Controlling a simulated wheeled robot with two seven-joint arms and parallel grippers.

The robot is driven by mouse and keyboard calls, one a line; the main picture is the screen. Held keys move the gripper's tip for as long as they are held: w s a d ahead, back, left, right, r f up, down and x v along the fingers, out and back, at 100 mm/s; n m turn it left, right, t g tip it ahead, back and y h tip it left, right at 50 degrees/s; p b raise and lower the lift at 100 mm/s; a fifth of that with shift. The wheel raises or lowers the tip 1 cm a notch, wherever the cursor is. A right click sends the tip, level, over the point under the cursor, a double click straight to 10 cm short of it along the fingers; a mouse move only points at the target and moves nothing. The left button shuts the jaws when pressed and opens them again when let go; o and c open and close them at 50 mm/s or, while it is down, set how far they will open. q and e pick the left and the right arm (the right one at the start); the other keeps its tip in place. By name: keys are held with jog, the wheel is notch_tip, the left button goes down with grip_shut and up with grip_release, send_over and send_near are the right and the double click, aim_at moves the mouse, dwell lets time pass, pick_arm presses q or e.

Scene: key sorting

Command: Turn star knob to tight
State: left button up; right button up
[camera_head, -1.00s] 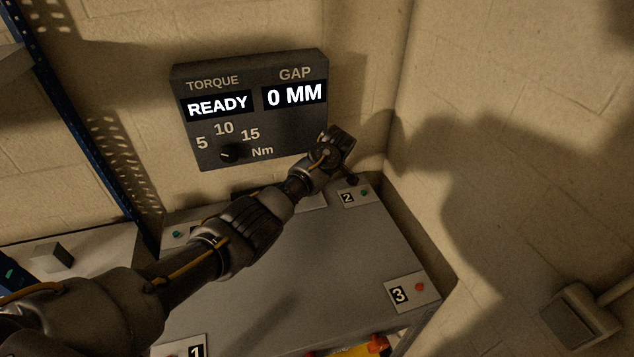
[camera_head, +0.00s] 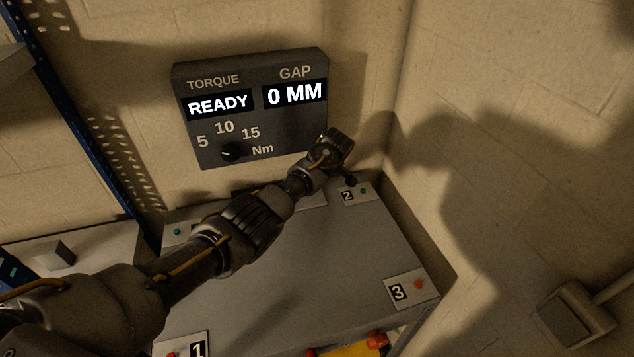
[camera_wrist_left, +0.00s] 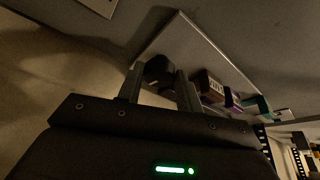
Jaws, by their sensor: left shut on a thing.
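My left arm reaches across the grey bench top (camera_head: 330,255) to its far right corner. My left gripper (camera_head: 349,178) points down there, beside the plate marked 2 (camera_head: 348,196). In the left wrist view, my left gripper (camera_wrist_left: 158,84) is shut on a dark knob (camera_wrist_left: 159,70) that sits between its two fingers. The knob's star shape and any tight mark cannot be made out. In the head view the knob is mostly hidden by the hand. My right gripper is not in view.
A wall panel (camera_head: 290,135) reads torque READY and gap 0 MM, with a small dial (camera_head: 232,153) below. Plates marked 3 (camera_head: 399,292) and 1 (camera_head: 198,349) lie at the near corners. A blue rack (camera_head: 95,140) stands left; walls close in behind and right.

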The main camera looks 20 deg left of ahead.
pick_arm(q)
jog(key=shift+r+m+p, duration=0.15)
jog(key=shift+m+p, duration=0.25)
jog(key=shift+p, duration=0.1)
jog(key=m+p, duration=0.1)
jog(key=m+h+p, duration=0.1)
jog(key=p, duration=0.1)
jog(key=m+t+p, duration=0.1)
jog(key=m, duration=0.1)
jog(key=shift+s+a+r+h, duration=0.1)
jog(key=shift+s+a+h, duration=0.1)
jog(key=shift+s+h, duration=0.1)
jog(key=shift+a+m+t+h+p, duration=0.15)
jog(key=shift+m+t+h+p, duration=0.25)
jog(key=shift+m+p, duration=0.8)
jog(key=shift+a+f+m+h+p, duration=0.1)
jog(key=shift+m+h+p, duration=0.25)
jog(key=shift+m, duration=0.55)
jog(key=shift+a+f+m+h+p, duration=0.1)
jog(key=shift+m+h+p, duration=0.25)
jog(key=shift+m, duration=0.55)
jog(key=o, duration=1)
jog(key=shift+d+f, duration=0.1)
